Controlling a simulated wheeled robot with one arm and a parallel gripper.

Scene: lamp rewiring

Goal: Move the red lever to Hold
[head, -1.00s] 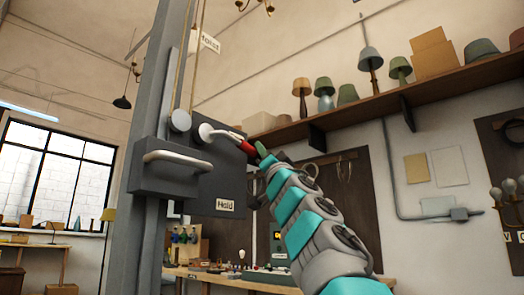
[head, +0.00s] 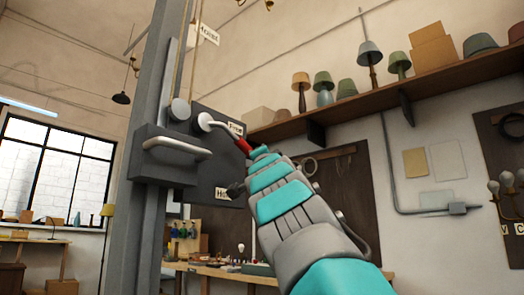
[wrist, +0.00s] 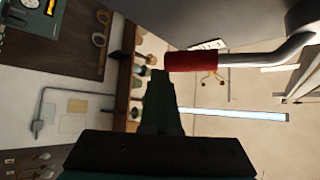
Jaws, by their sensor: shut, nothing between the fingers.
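The red lever's grip (head: 238,142) sits at the end of a bent silver rod that starts at a round hub on a dark panel (head: 205,165). It slants down to the right, below the "Free" label (head: 236,127). My gripper (head: 258,151) is shut and empty at the grip's outer end. In the wrist view the red grip (wrist: 190,62) lies beside the dark fingertips (wrist: 158,78); whether they touch is unclear.
A silver bar handle (head: 178,147) on a grey box stands left of the lever, on a tall grey post (head: 150,90). A "Hoist" tag (head: 205,34) hangs above by ropes. A shelf with lampshades (head: 385,95) and a workbench (head: 225,271) are behind.

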